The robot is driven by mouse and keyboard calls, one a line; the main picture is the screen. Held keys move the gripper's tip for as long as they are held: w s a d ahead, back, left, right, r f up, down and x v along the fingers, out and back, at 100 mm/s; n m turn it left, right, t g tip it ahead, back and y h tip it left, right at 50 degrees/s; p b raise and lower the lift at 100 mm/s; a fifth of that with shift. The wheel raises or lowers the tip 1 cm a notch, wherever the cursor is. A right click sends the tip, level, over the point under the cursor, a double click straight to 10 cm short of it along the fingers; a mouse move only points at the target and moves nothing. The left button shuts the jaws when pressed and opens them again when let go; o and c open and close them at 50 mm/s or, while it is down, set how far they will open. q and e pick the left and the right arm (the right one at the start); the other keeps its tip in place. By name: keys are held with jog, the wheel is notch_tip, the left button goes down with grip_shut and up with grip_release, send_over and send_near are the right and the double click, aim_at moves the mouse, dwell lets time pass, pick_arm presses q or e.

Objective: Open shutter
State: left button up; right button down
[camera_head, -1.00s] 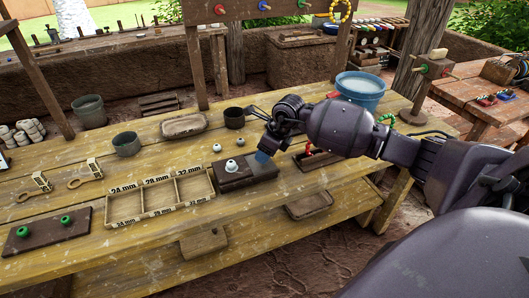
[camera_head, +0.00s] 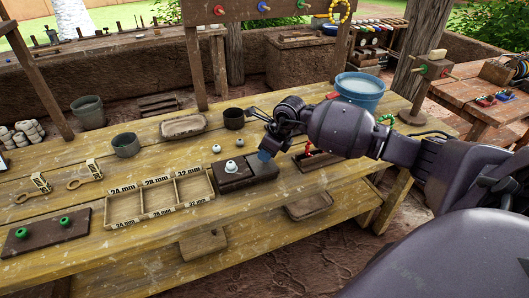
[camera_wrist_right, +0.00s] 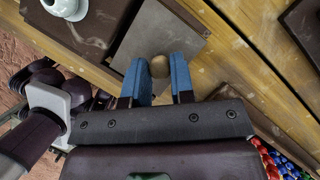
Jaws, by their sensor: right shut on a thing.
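The shutter looks like a flat grey plate (camera_wrist_right: 150,38) with a small round wooden knob (camera_wrist_right: 159,66), seen in the right wrist view. It lies against a dark wooden block (camera_head: 232,183) on the yellow workbench. The blue fingertips of my right gripper (camera_wrist_right: 158,80) are shut on the knob, one on each side. In the head view, my right gripper (camera_head: 265,155) is at the right end of the block and hides the knob. A white rounded piece (camera_head: 231,166) sits on the block, left of the gripper. My left gripper is not in view.
A divided wooden tray (camera_head: 160,212) with millimetre labels stands left of the block. Two small pale balls lie behind the block. A dark cup (camera_head: 234,118) and a blue bucket (camera_head: 360,91) stand farther back. A recessed dark tray (camera_head: 318,160) lies to the right.

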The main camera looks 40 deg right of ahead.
jog(key=d, duration=0.3)
jog(key=s+d, duration=0.1)
jog(key=d, duration=0.2)
jog(key=shift+s, duration=0.2)
jog(key=c, duration=1)
grip_release()
jog(key=shift+r, duration=0.1)
jog(key=p+v, duration=0.1)
jog(key=v, duration=0.9)
jog(key=shift+s+r, duration=0.1)
jog(key=shift+r, duration=0.2)
